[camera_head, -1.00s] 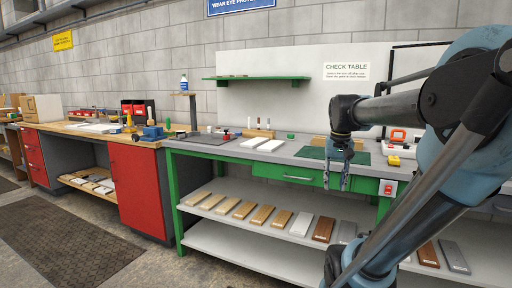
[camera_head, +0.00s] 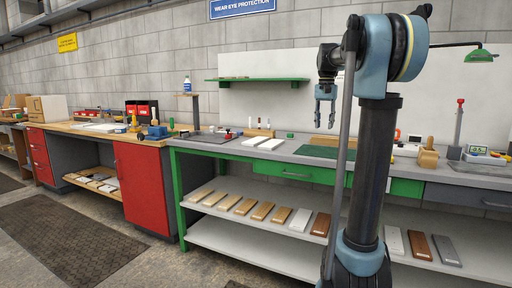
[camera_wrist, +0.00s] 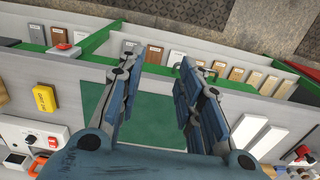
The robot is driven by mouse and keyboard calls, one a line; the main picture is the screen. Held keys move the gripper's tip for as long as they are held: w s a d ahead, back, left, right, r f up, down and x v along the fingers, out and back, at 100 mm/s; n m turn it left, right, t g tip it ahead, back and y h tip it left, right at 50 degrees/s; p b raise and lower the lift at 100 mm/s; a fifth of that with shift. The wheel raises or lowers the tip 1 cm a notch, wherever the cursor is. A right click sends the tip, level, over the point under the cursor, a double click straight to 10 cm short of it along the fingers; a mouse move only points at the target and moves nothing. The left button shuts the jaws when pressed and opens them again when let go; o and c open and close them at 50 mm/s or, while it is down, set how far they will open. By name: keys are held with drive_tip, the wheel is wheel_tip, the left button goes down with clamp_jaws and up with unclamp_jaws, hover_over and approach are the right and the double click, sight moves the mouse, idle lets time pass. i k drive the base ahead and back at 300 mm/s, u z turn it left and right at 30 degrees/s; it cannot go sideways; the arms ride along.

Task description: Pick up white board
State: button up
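Two white boards lie side by side on the grey bench top in the head view, a left one (camera_head: 254,141) and a right one (camera_head: 271,144). They also show at lower right in the wrist view (camera_wrist: 248,131). More white boards lie in the row on the shelf below, one (camera_head: 301,219) left of my arm and one (camera_head: 394,241) right of it. My gripper (camera_head: 325,120) is raised above the bench, to the right of the bench-top boards. In the wrist view its fingers (camera_wrist: 160,68) are apart with nothing between them, above a green mat (camera_wrist: 155,118).
Wooden, brown and grey boards (camera_head: 263,211) share the shelf (camera_head: 230,236). A green-framed bench edge (camera_head: 235,155) overhangs it. A yellow item (camera_wrist: 45,98) and a control box with a red button (camera_wrist: 35,135) lie on the bench. A red cabinet (camera_head: 142,188) stands left.

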sight(257, 140)
drive_tip(key=k, duration=0.3)
drive_tip(key=u, duration=1.1)
drive_tip(key=i, duration=2.2)
drive_tip(key=z, duration=1.2)
